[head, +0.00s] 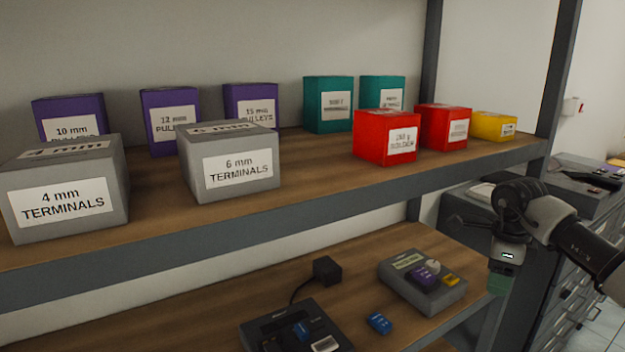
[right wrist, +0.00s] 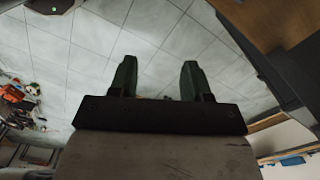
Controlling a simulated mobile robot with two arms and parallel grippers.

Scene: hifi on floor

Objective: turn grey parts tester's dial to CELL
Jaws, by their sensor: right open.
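The grey parts tester (head: 447,298) sits on the lower shelf, right of the middle in the head view. It has a pale green display (head: 408,261), a whitish round dial (head: 432,267), a purple part and a yellow part on its top. The dial's labels and pointer are too small to read. My right gripper (head: 501,280) hangs to the right of the tester, apart from it, near the shelf's right end. In the right wrist view its two dark fingers (right wrist: 156,80) are apart with nothing between them, over the tiled floor. My left gripper is not in view.
The upper shelf (head: 330,185) carries several grey, purple, teal, red and yellow boxes above the tester. On the lower shelf are a dark device (head: 290,325), a black adapter (head: 327,270) and a small blue piece (head: 379,323). Grey drawer cabinets (head: 570,270) stand at the right.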

